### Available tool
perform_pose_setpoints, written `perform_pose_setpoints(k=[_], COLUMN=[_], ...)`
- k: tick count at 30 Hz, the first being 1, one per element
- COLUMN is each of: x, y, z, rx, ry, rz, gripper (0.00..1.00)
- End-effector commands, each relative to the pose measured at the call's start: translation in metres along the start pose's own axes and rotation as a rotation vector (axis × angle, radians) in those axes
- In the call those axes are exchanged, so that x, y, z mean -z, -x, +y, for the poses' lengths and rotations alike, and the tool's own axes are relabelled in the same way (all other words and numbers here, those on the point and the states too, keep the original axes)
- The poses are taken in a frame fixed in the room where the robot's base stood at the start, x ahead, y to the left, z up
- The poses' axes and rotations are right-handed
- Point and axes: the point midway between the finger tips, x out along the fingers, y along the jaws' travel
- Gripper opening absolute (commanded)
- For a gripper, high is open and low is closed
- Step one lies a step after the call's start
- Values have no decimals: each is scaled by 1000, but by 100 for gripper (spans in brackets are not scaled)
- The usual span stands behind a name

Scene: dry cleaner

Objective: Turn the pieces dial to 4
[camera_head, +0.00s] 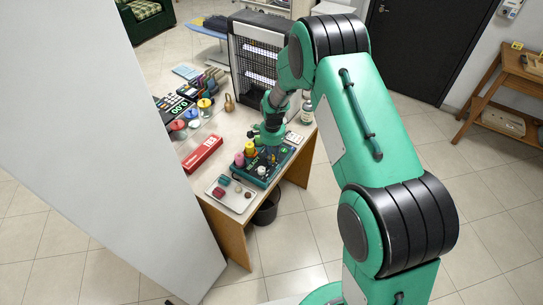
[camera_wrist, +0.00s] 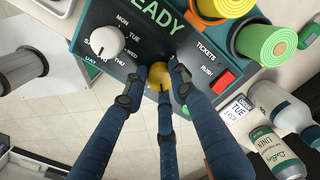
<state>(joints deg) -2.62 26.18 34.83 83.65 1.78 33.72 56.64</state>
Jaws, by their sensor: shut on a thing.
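A dark green control panel (camera_wrist: 150,30) with the word READY fills the upper part of the wrist view. It also shows on the counter in the head view (camera_head: 284,157). A yellow round knob (camera_wrist: 159,72) sits on it, and my gripper (camera_wrist: 157,82) is shut around this knob with its dark blue fingers. The knob's markings and pointer are hidden by the fingers, so its setting cannot be read. Left of it is a white dial (camera_wrist: 106,42) with day names around it. Right of it is a red button (camera_wrist: 222,82) marked RUSH.
Yellow (camera_wrist: 228,6) and green (camera_wrist: 262,42) rolls stand at the panel's right. Beside them are a small card (camera_wrist: 238,109) reading TUE and white bottles (camera_wrist: 278,106). In the head view, a red box (camera_head: 202,154) and a tray (camera_head: 241,205) with small items lie near the panel.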

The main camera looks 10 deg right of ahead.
Motion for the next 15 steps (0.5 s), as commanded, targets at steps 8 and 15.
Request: perform_pose_setpoints(k=[8, 15], x=[-2, -2], y=[-1, -1], z=[0, 0], rx=[-2, -2], ry=[-16, -15], rz=[-2, -2], gripper=[0, 36])
